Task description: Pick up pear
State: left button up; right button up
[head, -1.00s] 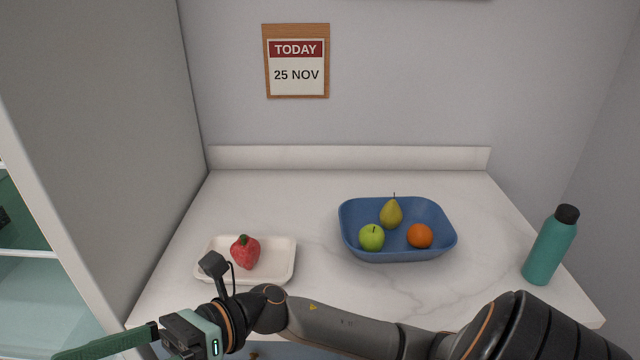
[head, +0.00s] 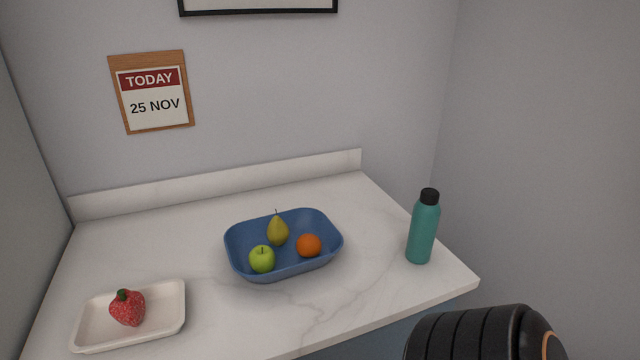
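The pear (head: 278,231) is yellow-green with a dark stem. It stands upright in the blue bowl (head: 237,262), towards its back. A green apple (head: 262,260) is in front of it to the left and an orange (head: 309,245) is to its right, both in the same bowl. Neither gripper is in view. Only a dark part of my arm shows at the bottom right, apart from the bowl.
A white tray (head: 168,327) with a strawberry (head: 128,309) is at the front left of the marble counter (head: 365,225). A teal bottle (head: 423,233) with a black cap stands to the right. The counter between bowl and bottle is clear.

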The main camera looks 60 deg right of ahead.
aim_at(277, 231)
jog(key=l+z, duration=0.1)
jog(key=z, duration=0.3)
jog(key=l+z, duration=0.1)
jog(key=z, duration=0.3)
jog(key=i+l+z, duration=0.1)
jog(key=z, duration=0.3)
jog(key=i+l, duration=0.1)
jog(key=l, duration=0.15)
jog(key=i+l, duration=0.15)
jog(key=k+l+u, duration=0.1)
jog(key=u, duration=1.45)
jog(key=i+l+u, duration=0.1)
jog(key=u, duration=0.85)
jog(key=j+z, duration=0.1)
jog(key=z, duration=0.35)
jog(key=k+j+z, duration=0.1)
jog(key=z, duration=0.35)
jog(key=k+z, duration=0.1)
jog(key=z, duration=0.35)
jog(key=i+z, duration=0.1)
jog(key=z, duration=0.65)
jog(key=i+z, duration=0.15)
jog(key=z, duration=0.2)
